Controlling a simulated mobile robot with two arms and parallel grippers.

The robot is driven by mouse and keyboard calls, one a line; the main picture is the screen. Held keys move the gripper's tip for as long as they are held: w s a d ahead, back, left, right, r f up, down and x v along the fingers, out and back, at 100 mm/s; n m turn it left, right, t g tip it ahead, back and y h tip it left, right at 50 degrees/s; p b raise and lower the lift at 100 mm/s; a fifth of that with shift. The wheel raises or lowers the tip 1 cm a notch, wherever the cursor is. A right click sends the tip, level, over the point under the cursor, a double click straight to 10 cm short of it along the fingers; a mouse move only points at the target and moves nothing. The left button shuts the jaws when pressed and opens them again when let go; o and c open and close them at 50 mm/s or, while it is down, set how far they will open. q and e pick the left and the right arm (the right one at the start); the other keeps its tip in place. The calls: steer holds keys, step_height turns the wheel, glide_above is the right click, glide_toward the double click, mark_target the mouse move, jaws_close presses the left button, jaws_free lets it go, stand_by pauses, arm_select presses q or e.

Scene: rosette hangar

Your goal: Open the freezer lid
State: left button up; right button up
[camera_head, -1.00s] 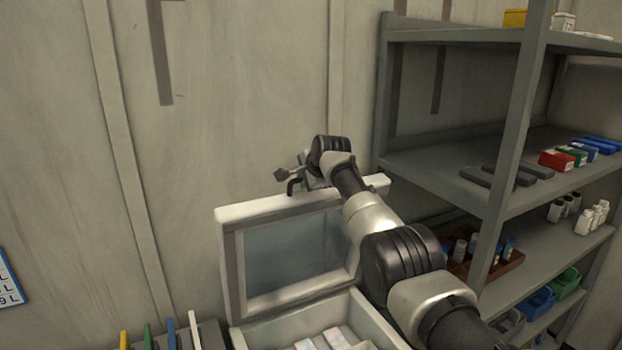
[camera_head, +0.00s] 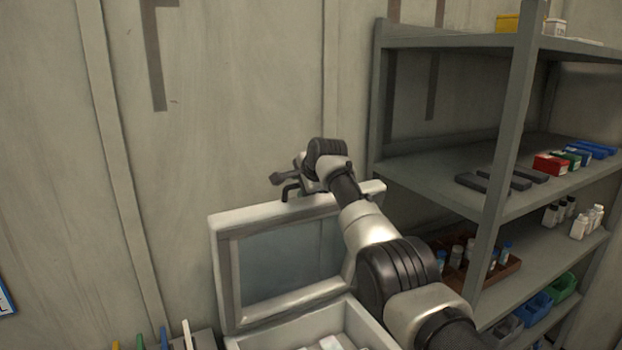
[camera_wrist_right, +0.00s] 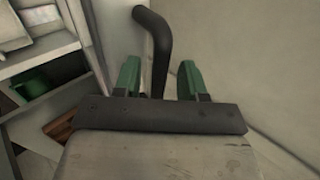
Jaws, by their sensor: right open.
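The freezer lid (camera_head: 225,262) stands raised, near upright, behind the white freezer body (camera_head: 372,326) in the head view. White packs (camera_head: 330,343) show inside the freezer. A dark bent handle (camera_head: 287,191) sits on the lid's top edge; in the right wrist view the handle (camera_wrist_right: 158,40) runs down between the green fingertips. My right gripper (camera_head: 285,180) is at the lid's top edge by the handle. In the wrist view the right gripper (camera_wrist_right: 158,80) has its fingers apart, one on each side of the handle. My left gripper is not in view.
A grey shelf unit (camera_head: 440,175) stands at the right with boxes, bottles and bins, close to my right arm. A wall (camera_head: 230,90) is behind the lid. Coloured upright items (camera_head: 165,338) stand at the lower left.

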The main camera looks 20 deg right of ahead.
steer(key=b+v, duration=0.5)
steer(key=v, duration=0.4)
steer(key=shift+s+b, duration=0.15)
steer(key=shift+b, duration=0.15)
steer(key=shift+r, duration=0.15)
